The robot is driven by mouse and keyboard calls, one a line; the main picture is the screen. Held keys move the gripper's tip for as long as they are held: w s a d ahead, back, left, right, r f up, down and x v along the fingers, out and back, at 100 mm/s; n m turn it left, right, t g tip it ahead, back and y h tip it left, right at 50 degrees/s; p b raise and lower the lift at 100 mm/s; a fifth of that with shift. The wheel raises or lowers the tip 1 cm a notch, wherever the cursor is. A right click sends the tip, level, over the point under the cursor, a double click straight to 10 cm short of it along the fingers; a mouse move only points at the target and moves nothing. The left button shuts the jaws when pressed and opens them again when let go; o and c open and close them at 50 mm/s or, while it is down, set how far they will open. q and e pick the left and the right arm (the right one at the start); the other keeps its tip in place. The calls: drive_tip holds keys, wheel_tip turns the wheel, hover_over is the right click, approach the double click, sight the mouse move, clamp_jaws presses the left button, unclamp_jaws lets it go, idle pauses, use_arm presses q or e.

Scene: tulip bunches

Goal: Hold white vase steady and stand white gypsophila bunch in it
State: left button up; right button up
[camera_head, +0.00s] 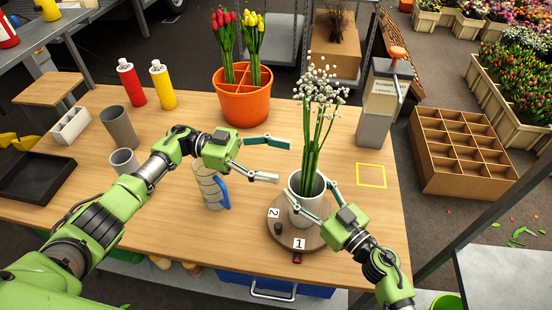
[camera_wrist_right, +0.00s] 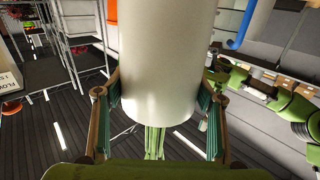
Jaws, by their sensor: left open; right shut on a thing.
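The white vase (camera_head: 306,208) stands upright on a round wooden turntable (camera_head: 317,241) with labels 1 and 2. My right gripper (camera_head: 309,189) is shut on the vase, one finger on each side. The right wrist view shows the vase (camera_wrist_right: 170,60) filling the middle, between the fingers. The white gypsophila bunch (camera_head: 319,88) stands in the vase, its green stems inside the mouth and leaning slightly right; the stem ends are hidden. My left gripper (camera_head: 284,160) is open and empty just left of the stems, apart from them.
An orange pot (camera_head: 243,98) with tulips stands behind. Grey cups (camera_head: 119,127), a red bottle (camera_head: 131,82) and a yellow bottle (camera_head: 163,85) are at left. A yellow square (camera_head: 371,175) marks bare table at right.

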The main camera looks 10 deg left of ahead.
drive_tip(key=o, duration=1.8)
drive_tip(key=shift+o, duration=0.2)
